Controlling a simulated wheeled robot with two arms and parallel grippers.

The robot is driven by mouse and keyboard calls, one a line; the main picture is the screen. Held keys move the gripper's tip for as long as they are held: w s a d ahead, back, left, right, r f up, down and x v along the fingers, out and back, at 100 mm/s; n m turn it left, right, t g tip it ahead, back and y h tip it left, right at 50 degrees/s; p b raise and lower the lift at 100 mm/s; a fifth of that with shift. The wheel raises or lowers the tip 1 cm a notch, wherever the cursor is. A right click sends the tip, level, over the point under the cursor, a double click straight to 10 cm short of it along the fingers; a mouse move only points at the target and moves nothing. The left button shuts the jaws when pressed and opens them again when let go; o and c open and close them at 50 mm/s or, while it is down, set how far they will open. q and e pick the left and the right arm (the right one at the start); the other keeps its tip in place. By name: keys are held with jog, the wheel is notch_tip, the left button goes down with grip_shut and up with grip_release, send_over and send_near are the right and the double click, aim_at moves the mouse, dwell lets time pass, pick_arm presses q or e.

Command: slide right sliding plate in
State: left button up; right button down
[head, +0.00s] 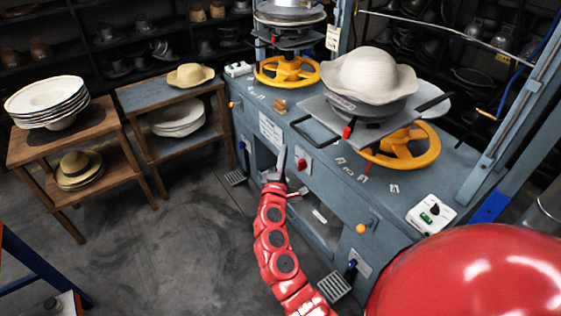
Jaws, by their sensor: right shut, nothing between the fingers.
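The right sliding plate (318,108) is a flat grey plate on the right station of the blue-grey press. A pale wide-brimmed hat (371,75) sits on a dark round block above it. A dark bar handle (314,134) sticks out at the plate's front left. Another dark bar (435,103) shows on its right side. My right gripper (281,160) is shut and empty. In the picture it is below and left of the front handle, in front of the press, apart from the plate. My left gripper is not in view.
Yellow handwheels (402,158) sit under the stations. A control box (431,213) stands at the press's right end. Foot pedals (334,288) stick out near the floor. Wooden tables (98,118) with hats stand left. The floor between is clear.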

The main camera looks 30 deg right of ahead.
aim_at(331, 128)
jog(key=d, duration=0.1)
jog(key=w+d+p, duration=0.1)
jog(key=d+r+p, duration=0.1)
jog(key=d, duration=0.1)
jog(key=shift+w, duration=0.35)
jog(key=shift+d, duration=0.55)
jog(key=shift+d, duration=0.15)
jog(key=d+b, duration=0.1)
jog(key=d, duration=0.3)
jog(key=d+b, duration=0.1)
jog(key=d, duration=0.4)
jog(key=w+d+b, duration=0.1)
jog(key=d+b, duration=0.1)
jog(key=d, duration=0.3)
jog(key=shift+d+f, duration=0.1)
jog(key=shift+f, duration=0.1)
jog(key=d+b, duration=0.2)
jog(key=d, duration=0.2)
jog(key=d+b, duration=0.2)
jog(key=d, duration=0.2)
jog(key=w+d+b, duration=0.1)
jog(key=d+b, duration=0.2)
jog(key=d, duration=0.1)
jog(key=shift+d+r, duration=0.1)
jog(key=shift+d, duration=0.3)
jog(key=shift+d+r+b, duration=0.1)
jog(key=shift+r+b, duration=0.2)
